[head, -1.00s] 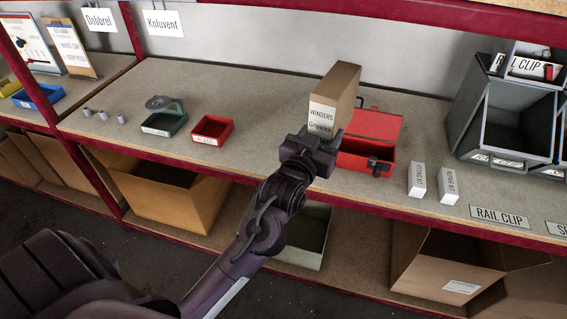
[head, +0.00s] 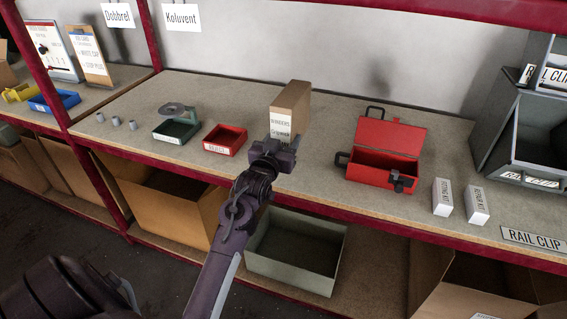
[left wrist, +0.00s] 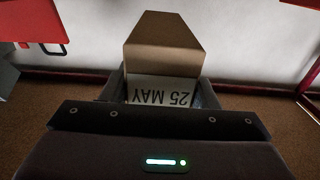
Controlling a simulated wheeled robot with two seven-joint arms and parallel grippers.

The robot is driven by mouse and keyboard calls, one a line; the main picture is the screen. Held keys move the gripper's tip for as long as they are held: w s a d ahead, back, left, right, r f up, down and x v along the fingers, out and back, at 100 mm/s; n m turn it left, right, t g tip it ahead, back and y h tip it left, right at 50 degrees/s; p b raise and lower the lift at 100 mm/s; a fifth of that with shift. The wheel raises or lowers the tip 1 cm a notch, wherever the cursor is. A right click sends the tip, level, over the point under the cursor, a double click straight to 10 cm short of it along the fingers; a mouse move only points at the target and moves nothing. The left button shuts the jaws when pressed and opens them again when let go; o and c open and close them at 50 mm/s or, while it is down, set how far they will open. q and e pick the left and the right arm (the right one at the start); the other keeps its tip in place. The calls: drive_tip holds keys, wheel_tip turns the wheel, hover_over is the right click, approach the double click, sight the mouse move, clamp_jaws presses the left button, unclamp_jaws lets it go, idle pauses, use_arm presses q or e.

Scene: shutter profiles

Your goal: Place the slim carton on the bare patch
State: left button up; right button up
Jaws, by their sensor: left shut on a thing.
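The slim carton (head: 292,103) is a tall brown box with a white label reading WINDERS. My left gripper (head: 273,156) is shut on it from the front, and the carton stands upright in its jaws. The gripper hides the carton's lower end, so I cannot tell whether it touches the shelf. In the left wrist view the carton (left wrist: 163,48) shows beyond the jaws, with a date label reading 25 MAY upside down. Bare worktop (head: 318,178) lies between the carton and the open red toolbox (head: 385,150). My right gripper is not in view.
Two white boxes (head: 443,197) stand right of the toolbox. Grey bins (head: 525,125) fill the right end. The worktop behind the carton is clear.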

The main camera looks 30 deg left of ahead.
use_arm(q)
wheel_tip(320, 180, down, 3)
drive_tip(key=shift+r, duration=0.15)
drive_tip(key=shift+f, duration=0.7)
wheel_tip(320, 180, down, 4)
drive_tip(key=shift+r, duration=0.2)
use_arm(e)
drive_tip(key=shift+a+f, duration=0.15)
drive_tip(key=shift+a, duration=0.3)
use_arm(q)
drive_tip(key=o, duration=0.9)
drive_tip(key=shift+f, duration=0.2)
drive_tip(key=shift+c, duration=0.2)
drive_tip(key=o, duration=0.4)
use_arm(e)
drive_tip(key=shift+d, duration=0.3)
use_arm(q)
drive_tip(key=shift+s+r, duration=0.1)
